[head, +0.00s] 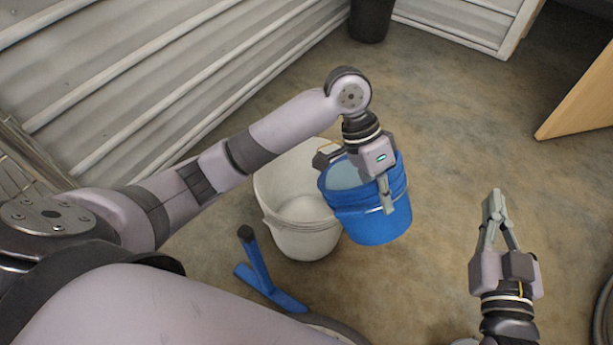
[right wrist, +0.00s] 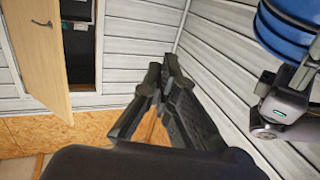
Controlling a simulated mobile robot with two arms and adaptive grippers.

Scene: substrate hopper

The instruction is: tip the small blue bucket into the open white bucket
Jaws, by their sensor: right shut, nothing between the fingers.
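The small blue bucket (head: 372,226) hangs upright from my left gripper (head: 355,175), which is shut on it at the rim. In the head view it overlaps the right side of the open white bucket (head: 300,240). The white bucket stands on the floor, open at the top, with a pale inside. I cannot tell what the blue bucket holds. The blue bucket also shows at the upper right of the right wrist view (right wrist: 290,30). My right gripper (head: 494,194) is shut and empty, to the right of the blue bucket and apart from it.
A blue tool (head: 262,275) lies on the floor in front of the white bucket. A dark bin (head: 371,18) stands at the back wall. A wooden panel (head: 585,95) juts in at the right. The floor between the blue bucket and that panel is clear.

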